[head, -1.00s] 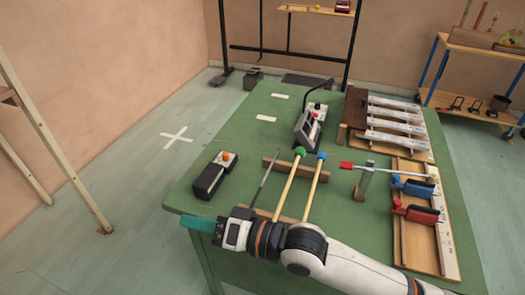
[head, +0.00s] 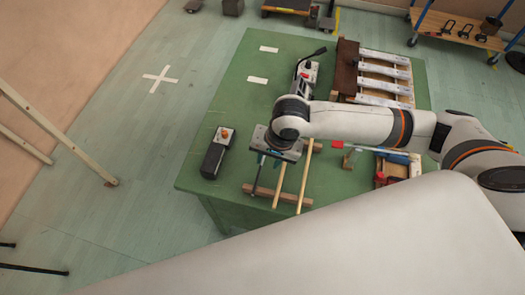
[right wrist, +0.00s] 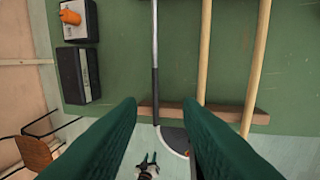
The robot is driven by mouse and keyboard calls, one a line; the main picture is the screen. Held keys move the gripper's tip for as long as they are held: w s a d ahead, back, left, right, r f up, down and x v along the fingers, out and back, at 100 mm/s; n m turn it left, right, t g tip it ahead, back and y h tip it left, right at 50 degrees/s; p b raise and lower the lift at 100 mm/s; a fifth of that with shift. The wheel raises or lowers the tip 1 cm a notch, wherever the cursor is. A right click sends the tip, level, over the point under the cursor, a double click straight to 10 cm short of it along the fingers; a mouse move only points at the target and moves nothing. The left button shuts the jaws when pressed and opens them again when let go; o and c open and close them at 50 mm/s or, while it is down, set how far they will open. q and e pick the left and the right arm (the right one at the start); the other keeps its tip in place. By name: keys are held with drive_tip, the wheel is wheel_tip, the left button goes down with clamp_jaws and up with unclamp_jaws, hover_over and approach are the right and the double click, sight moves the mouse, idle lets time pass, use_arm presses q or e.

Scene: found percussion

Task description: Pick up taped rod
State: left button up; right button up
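The taped rod is thin and grey with a black lower part (right wrist: 155,90). In the right wrist view it runs upright through the picture, in the gap between my two green fingers. In the head view its black end (head: 256,177) sticks out below my gripper, and the rest is hidden under it. My right gripper (right wrist: 160,102) is open and points down over the rod. It also shows in the head view (head: 265,158). I cannot tell how high the fingertips are above the rod. My left gripper is not in view.
Two wooden sticks (right wrist: 204,55) lie just right of the rod, across a brown wooden rest (right wrist: 226,113). A black box with an orange knob (head: 217,153) is to the left on the green table (head: 232,100). Metal bars on a wooden frame (head: 383,75) stand at the back right.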

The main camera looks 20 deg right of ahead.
sight(259, 173)
drive_tip(key=f, duration=0.2)
drive_tip(key=a+f, duration=0.1)
drive_tip(key=f, duration=0.1)
drive_tip(key=w+f, duration=0.1)
drive_tip(key=f, duration=0.2)
drive_tip(key=shift+a+p, duration=0.4)
drive_tip(key=shift+w+f, duration=0.25)
drive_tip(key=shift+f, duration=0.2)
clamp_jaws()
